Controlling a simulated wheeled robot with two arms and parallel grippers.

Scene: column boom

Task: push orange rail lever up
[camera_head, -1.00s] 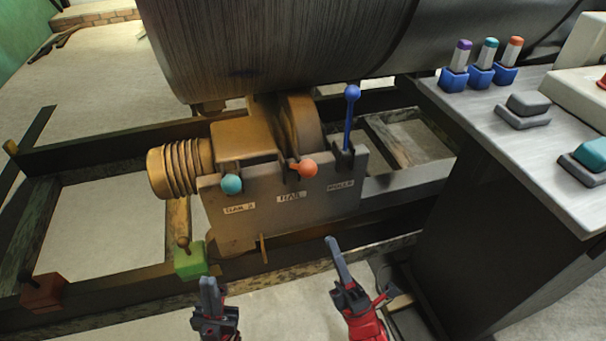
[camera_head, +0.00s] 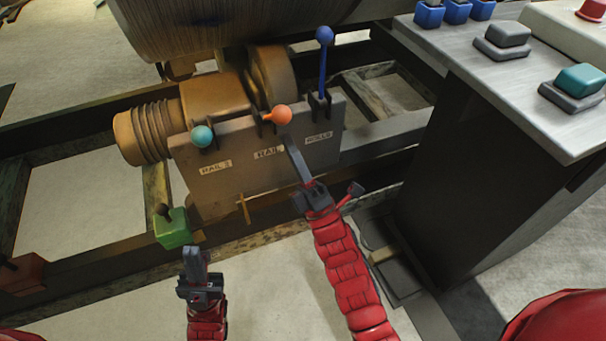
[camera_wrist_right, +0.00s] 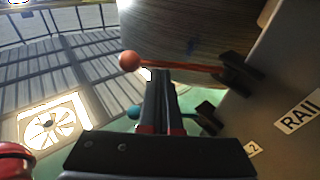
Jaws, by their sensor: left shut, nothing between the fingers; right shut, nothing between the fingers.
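The orange rail lever (camera_head: 278,115) sticks out of the grey lever panel (camera_head: 222,181), its round knob toward me, above a label reading RAIL. In the right wrist view its orange knob (camera_wrist_right: 130,61) and rod are beside the fingertips. My right gripper (camera_head: 290,146) is shut and empty, its tips just below the orange knob; I cannot tell whether they touch it. In the right wrist view the closed fingers (camera_wrist_right: 160,85) point toward the lever. My left gripper (camera_head: 192,254) is shut and empty, low in front of the panel, near the green box.
A teal-knobbed lever (camera_head: 203,136) is left of the orange one, and a blue upright lever (camera_head: 324,50) is right of it. The green box (camera_head: 173,229) stands on the frame. A control desk (camera_head: 455,50) with buttons fills the right side.

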